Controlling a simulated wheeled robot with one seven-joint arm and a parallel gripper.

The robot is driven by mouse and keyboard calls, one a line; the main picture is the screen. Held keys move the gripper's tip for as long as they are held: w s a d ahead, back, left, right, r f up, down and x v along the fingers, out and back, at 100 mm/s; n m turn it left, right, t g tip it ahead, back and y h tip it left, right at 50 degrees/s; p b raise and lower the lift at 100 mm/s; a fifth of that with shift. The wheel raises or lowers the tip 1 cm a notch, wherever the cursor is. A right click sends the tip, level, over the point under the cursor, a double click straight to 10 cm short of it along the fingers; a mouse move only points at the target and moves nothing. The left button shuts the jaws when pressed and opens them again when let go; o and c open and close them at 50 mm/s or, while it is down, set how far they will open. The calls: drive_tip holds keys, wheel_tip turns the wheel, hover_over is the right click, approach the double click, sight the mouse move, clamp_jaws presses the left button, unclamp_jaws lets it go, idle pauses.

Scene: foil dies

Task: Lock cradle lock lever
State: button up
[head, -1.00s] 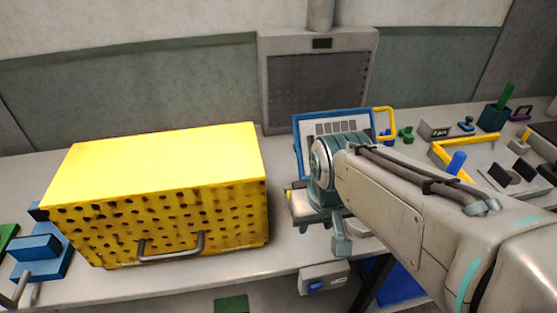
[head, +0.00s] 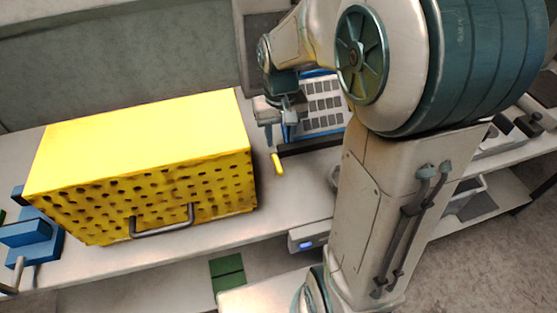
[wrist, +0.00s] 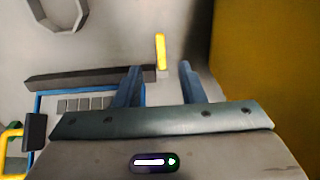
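The lock lever has a yellow grip (head: 277,163) at the left end of a dark bar (head: 312,146), along the front of the blue-framed cradle (head: 322,131). In the wrist view the yellow grip (wrist: 160,50) stands beyond the fingertips, in line with the gap between them. The dark bar (wrist: 85,77) runs left from it, and the left finger overlaps its end. My gripper (head: 281,117) is open and empty, pointing down over the cradle's left side. Its two fingers also show apart in the wrist view (wrist: 160,80). Contact with the lever is not visible.
A large yellow perforated box (head: 135,145) with a grey handle stands close to the left of the gripper; it fills the right of the wrist view (wrist: 265,65). A blue device (head: 35,235) sits at far left. Bare table lies between box and lever.

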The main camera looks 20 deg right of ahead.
sight(280, 170)
wheel_tip(280, 170, down, 12)
drive_tip(key=shift+f, duration=0.1)
idle(0.4)
clamp_jaws()
